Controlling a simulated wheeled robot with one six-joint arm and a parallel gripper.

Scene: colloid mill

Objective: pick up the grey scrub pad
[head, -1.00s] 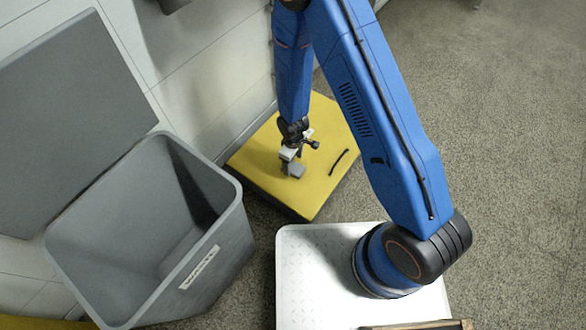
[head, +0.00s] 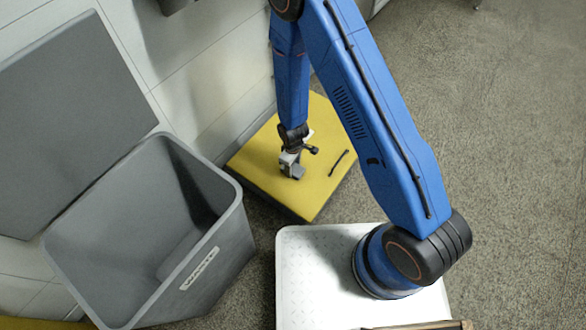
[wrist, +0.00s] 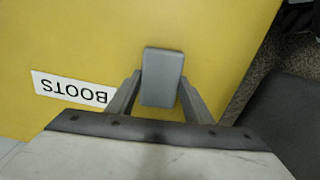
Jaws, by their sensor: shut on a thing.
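The grey scrub pad (wrist: 162,78) is a small grey block with rounded edges. In the wrist view it sits between the two fingers of my gripper (wrist: 160,92), which are shut on its sides. In the head view the pad (head: 298,173) shows as a small grey shape at the tip of my gripper (head: 292,168), over the yellow platform (head: 310,202). I cannot tell whether the pad still touches the platform.
A thin black item (head: 339,162) lies on the platform to the right of my gripper. A large open grey bin (head: 215,265) stands to the left. A label reading BOOTS (wrist: 72,90) is on the yellow surface. A wall borders the platform's back left.

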